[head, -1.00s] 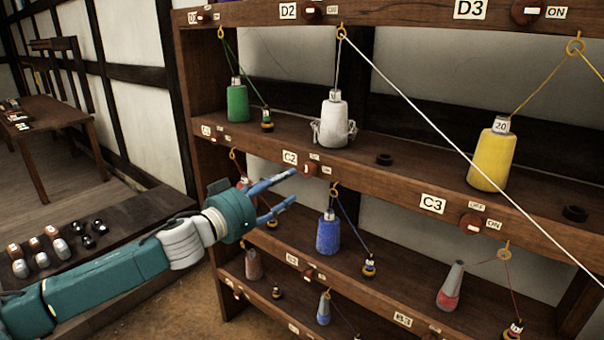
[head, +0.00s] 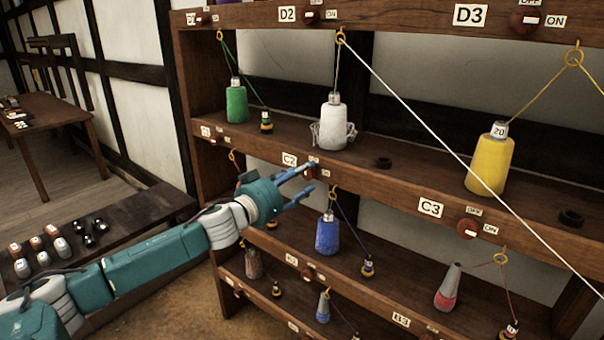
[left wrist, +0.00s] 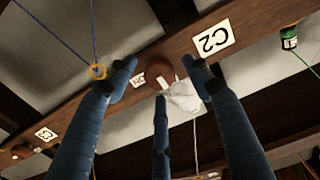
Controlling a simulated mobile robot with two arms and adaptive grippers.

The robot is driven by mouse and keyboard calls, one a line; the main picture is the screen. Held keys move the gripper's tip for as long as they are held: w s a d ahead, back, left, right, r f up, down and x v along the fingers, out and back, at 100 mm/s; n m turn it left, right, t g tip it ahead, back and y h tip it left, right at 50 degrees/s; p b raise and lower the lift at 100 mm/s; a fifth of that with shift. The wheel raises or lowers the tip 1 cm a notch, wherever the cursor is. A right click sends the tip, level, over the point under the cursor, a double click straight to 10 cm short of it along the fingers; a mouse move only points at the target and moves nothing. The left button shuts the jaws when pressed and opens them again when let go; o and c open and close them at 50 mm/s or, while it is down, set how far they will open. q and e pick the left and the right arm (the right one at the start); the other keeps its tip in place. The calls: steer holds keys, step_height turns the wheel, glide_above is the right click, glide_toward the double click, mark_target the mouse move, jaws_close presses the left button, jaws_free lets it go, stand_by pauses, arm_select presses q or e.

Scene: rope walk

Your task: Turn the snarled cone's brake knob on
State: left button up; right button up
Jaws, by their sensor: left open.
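The snarled cone (head: 333,122) is white, with loose loops of yarn around its base. It stands upright on the shelf above the C2 label (head: 289,159). My left gripper (head: 309,177) also shows in the head view at this shelf edge. Contact with the knob cannot be told. My right gripper is out of view.
Other cones stand on the rack: green (head: 236,103), yellow (head: 490,160) and blue (head: 327,235). A taut white thread (head: 450,145) crosses in front of the rack's right side.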

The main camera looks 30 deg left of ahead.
arm_select(q)
steer(key=shift+w, duration=0.25)
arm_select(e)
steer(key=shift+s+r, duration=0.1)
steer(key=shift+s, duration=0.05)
arm_select(q)
steer(key=shift+c, duration=0.2)
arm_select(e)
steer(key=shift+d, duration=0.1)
arm_select(q)
steer(key=c, duration=1.1)
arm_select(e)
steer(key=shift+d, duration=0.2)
